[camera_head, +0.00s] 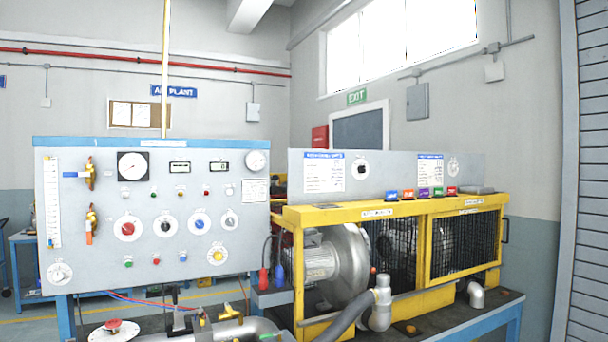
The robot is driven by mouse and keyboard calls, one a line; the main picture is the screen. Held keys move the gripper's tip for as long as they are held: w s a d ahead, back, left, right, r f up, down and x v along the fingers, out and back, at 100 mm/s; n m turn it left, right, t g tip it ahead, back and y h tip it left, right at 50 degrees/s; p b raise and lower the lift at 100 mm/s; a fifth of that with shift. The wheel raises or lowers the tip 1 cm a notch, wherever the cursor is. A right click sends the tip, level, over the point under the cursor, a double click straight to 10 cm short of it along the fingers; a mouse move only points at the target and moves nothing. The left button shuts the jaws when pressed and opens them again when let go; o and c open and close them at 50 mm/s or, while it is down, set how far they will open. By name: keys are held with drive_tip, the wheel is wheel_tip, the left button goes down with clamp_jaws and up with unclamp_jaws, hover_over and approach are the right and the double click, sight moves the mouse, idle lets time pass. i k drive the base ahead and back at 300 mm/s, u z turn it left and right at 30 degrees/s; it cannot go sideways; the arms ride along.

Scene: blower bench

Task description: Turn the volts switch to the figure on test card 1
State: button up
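Two white sheets with blue headings, a left sheet (323,172) and a right sheet (430,170), are on the grey back panel behind the yellow guard. Their print is too small to read, so I cannot tell which is test card 1. A black rotary knob (360,169) is right of the left sheet, and a pale dial (453,167) is right of the right sheet. The grey control panel has red (127,228), black (165,227), blue (199,223) and yellow (217,255) knobs. I cannot tell which is the volts switch. My gripper is out of view.
A yellow mesh guard (465,212) stands over the silver blower (345,262) on the right bench. Grey pipework (382,300) sticks out in front of it. A red round handle (113,327) and pipes are low in front of the control panel.

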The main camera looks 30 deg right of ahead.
sight(165, 226)
drive_tip(key=u, duration=0.5)
drive_tip(key=i, duration=0.6)
drive_tip(key=u, duration=0.8)
drive_tip(key=i, duration=1.65)
drive_tip(key=z, duration=0.65)
